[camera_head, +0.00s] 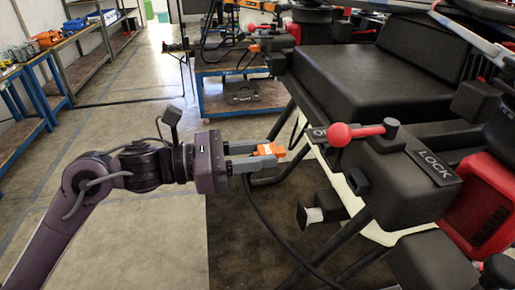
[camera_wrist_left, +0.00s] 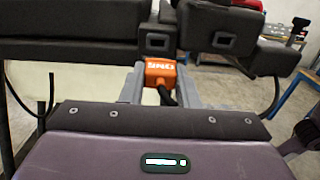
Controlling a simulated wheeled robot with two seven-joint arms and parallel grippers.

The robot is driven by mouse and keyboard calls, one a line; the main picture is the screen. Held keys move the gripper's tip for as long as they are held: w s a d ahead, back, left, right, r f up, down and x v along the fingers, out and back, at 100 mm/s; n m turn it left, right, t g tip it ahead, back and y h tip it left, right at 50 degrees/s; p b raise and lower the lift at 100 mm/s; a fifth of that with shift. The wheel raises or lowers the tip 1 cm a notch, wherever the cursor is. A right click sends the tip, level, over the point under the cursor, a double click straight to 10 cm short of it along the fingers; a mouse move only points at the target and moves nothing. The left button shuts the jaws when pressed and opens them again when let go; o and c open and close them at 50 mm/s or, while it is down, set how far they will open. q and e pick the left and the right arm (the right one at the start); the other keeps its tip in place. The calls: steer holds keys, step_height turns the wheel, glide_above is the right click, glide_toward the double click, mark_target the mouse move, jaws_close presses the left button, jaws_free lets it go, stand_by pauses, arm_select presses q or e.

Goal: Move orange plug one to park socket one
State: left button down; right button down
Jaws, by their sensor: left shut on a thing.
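The orange plug (camera_head: 267,150) is held between the two grey fingers of my left gripper (camera_head: 276,154), beside the drone's black frame. In the left wrist view the plug (camera_wrist_left: 160,71) sits between the fingertips, with its black cable trailing back towards the wrist. Ahead of it, a dark block carries a square socket (camera_wrist_left: 157,42), nearly in line with the plug. A second square socket (camera_wrist_left: 223,40) shows to the right. I cannot tell which is park socket one, or whether the plug touches a socket. My right gripper is not in view.
The drone's black body (camera_head: 365,82) fills the right side. A red-knobbed lever (camera_head: 341,134) and a LOCK plate (camera_head: 433,163) are close to the plug. The black cable (camera_head: 262,215) loops down below the gripper. The floor on the left is clear.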

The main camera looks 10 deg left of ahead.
mark_target(278, 148)
arm_select(q)
steer(key=shift+w+d+b, duration=0.35)
steer(key=shift+d+b, duration=0.15)
steer(key=shift+b, duration=0.2)
steer(key=shift+x, duration=0.95)
steer(key=shift+w+d+f, duration=0.1)
steer(key=shift+w+d, duration=0.05)
steer(key=shift+d, duration=0.2)
steer(key=shift+b+x, duration=0.35)
steer(key=shift+x, duration=0.65)
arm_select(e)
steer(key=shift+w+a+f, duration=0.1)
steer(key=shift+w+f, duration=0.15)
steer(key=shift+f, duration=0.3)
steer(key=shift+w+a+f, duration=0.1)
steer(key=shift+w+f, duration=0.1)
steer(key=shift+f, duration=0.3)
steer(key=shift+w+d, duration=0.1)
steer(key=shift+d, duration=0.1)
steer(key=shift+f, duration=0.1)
